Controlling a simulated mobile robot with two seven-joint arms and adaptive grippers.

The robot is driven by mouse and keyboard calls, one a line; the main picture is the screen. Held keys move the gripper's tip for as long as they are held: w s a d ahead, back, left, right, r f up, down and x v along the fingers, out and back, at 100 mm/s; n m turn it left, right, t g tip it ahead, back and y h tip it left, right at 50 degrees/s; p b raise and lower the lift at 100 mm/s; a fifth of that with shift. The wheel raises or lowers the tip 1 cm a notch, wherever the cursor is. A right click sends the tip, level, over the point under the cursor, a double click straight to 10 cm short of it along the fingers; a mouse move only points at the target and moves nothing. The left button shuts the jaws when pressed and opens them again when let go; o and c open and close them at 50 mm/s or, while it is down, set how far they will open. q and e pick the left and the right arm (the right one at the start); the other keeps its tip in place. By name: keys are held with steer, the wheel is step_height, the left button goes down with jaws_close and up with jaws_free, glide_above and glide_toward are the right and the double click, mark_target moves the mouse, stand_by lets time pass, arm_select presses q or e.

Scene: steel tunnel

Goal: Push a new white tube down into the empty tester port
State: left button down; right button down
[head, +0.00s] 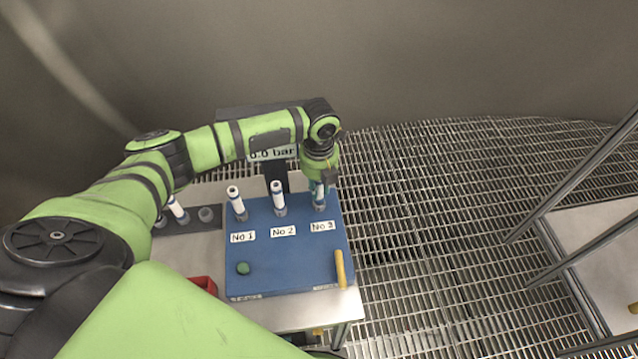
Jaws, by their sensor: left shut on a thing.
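A blue tester board (288,255) lies on a metal table, with labels No 1, No 2 and No 3. White tubes with dark bands stand upright at No 1 (236,200) and No 2 (277,196). My left gripper (320,190) points down over the No 3 port (319,208) at the board's back right. It is shut on a white tube (320,196), mostly hidden by the fingers. The tube's lower end is at the No 3 port; I cannot tell how deep it sits. My right gripper is not in view.
A dark rack (190,218) left of the board holds white tubes and an empty-looking hole. The board has a green knob (243,268) and a yellow handle (341,268). A red container (204,284) is at the front left. A partly covered display stands behind. Grating (440,220) lies right.

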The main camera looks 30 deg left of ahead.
arm_select(q)
steer(key=shift+f+b, duration=0.4)
steer(key=shift+f, duration=0.35)
steer(key=c, duration=1)
jaws_free()
steer(key=shift+c, duration=0.2)
steer(key=shift+r, duration=0.1)
step_height(320, 180, up, 12)
steer(key=shift+f, duration=0.1)
